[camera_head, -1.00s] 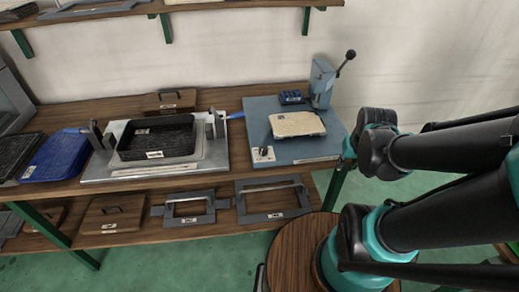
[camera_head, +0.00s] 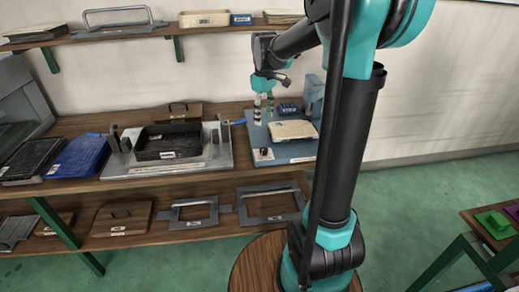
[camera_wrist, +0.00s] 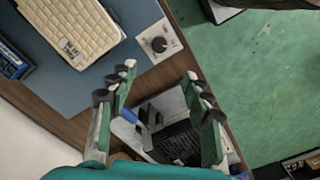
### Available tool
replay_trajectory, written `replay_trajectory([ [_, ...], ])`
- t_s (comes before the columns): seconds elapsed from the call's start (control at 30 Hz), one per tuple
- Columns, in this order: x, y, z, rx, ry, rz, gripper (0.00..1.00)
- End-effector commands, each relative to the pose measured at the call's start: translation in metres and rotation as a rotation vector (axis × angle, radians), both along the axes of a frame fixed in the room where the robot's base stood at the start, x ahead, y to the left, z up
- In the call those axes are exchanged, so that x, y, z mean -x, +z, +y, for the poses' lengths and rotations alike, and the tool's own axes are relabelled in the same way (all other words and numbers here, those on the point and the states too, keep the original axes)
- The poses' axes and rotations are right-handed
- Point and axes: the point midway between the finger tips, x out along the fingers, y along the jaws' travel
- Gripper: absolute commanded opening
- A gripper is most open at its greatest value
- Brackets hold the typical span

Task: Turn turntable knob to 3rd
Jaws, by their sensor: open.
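The knob (camera_head: 264,152) is small and black, on a white plate at the front left corner of the blue-grey base board (camera_head: 297,151). In the wrist view the knob (camera_wrist: 159,44) shows from above, right of the cream ribbed panel (camera_wrist: 75,25), which is the turntable top or lies on it. The marks around the knob are too small to read. My gripper (camera_head: 264,104) hangs over the left back part of the board, apart from the knob. In the wrist view my gripper (camera_wrist: 160,73) is open and empty, its fingers wide apart, with the knob beyond the fingertips.
A blue-grey lever press (camera_head: 313,95) and a blue bin (camera_head: 289,109) stand at the back of the board. A black tray (camera_head: 167,143) on a metal fixture stands to the left. An upper shelf (camera_head: 215,31) runs above the bench.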

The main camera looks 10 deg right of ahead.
Motion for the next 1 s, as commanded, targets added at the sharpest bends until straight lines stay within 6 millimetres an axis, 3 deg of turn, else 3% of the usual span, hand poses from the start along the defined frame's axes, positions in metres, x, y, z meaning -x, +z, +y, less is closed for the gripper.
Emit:
replay_trajectory([
  [0.6, 0.0, -0.116, 0.0, 0.0, -0.002, -0.001, 0.5],
  [0.8, 0.0, -0.14, 0.0, 0.0, -0.002, -0.001, 0.5],
  [1.0, 0.0, -0.148, 0.0, 0.0, -0.002, -0.001, 0.5],
])
